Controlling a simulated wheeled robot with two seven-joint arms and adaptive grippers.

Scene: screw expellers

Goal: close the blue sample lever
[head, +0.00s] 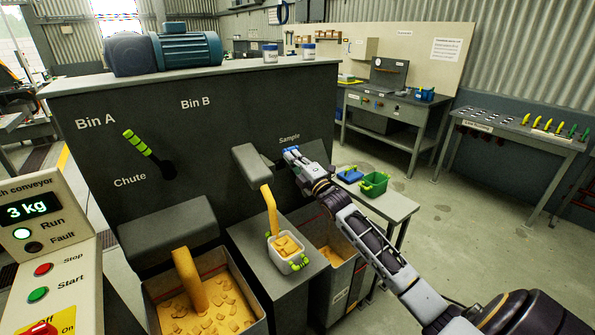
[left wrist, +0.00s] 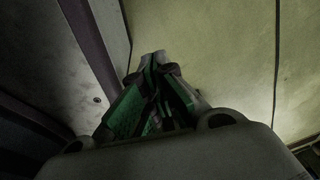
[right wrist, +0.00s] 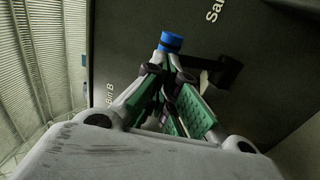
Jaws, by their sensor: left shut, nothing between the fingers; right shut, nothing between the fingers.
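The blue sample lever (head: 291,149) is on the dark machine panel, just below the word "Sample". Its blue end (right wrist: 171,41) shows right past my right fingertips in the right wrist view, with a black arm (right wrist: 215,68) running to the panel. My right gripper (head: 294,155) is shut and empty, its tips at the blue end; I cannot tell whether they touch it. It also shows in the right wrist view (right wrist: 164,57). My left gripper (left wrist: 155,60) is shut and empty in the left wrist view, and out of the head view.
An orange stream falls from the sample spout (head: 252,163) into a white cup (head: 287,265) on a grey pedestal. The chute lever (head: 140,143) has green-yellow grips. A side table (head: 398,207) with blue and green trays stands right of the machine.

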